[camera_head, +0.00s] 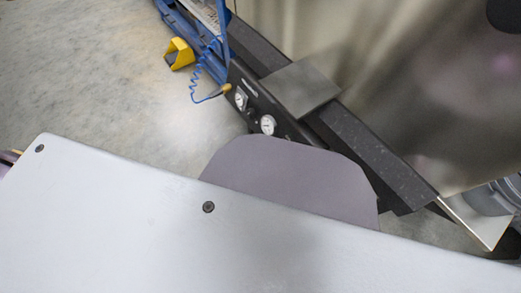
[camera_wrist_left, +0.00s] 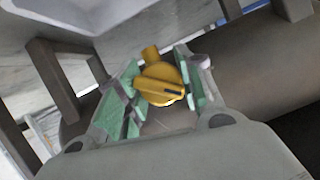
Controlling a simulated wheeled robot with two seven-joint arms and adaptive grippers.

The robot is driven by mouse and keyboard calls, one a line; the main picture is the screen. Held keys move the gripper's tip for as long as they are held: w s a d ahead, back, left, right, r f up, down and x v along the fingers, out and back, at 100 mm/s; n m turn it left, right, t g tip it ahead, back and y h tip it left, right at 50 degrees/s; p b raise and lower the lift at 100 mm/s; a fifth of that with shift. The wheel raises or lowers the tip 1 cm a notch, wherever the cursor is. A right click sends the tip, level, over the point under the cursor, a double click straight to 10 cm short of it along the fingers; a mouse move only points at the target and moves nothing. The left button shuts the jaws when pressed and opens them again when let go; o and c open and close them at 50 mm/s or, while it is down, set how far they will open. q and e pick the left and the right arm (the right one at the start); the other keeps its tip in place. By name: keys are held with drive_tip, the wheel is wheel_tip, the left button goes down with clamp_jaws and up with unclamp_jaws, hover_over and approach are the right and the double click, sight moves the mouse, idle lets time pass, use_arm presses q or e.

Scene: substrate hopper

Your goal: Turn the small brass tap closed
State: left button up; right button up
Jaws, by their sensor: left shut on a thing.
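The small brass tap (camera_wrist_left: 158,84) shows in the left wrist view as a yellow-gold knob with a dark mark on its face. A short stub of the same colour rises behind it. My left gripper (camera_wrist_left: 160,88) is shut on the tap, with its green-padded fingers on either side of the knob. The exact contact at each pad is partly hidden. In the head view neither the tap nor my left gripper can be made out. My right gripper is in no view.
A brown pipe (camera_wrist_left: 245,65) runs close behind the tap, with grey metal framework (camera_wrist_left: 60,85) at its left. In the head view, a dark machine frame carries a white gauge (camera_head: 268,124). A yellow pedal guard (camera_head: 179,53) stands on the open floor (camera_head: 90,85).

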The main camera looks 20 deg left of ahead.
use_arm(q)
drive_tip(key=shift+w+a+r, duration=0.1)
drive_tip(key=shift+w+a, duration=0.1)
drive_tip(key=shift+a, duration=0.15)
drive_tip(key=o, duration=0.9)
drive_tip(key=shift+o, duration=0.7)
drive_tip(key=shift+s+d, duration=0.1)
drive_tip(key=shift+d, duration=0.05)
drive_tip(key=shift+s, duration=0.15)
drive_tip(key=v, duration=1.1)
drive_tip(key=shift+s+a+r, duration=0.15)
drive_tip(key=shift+s+a, duration=0.1)
drive_tip(key=shift+s, duration=0.05)
drive_tip(key=shift+c, duration=0.2)
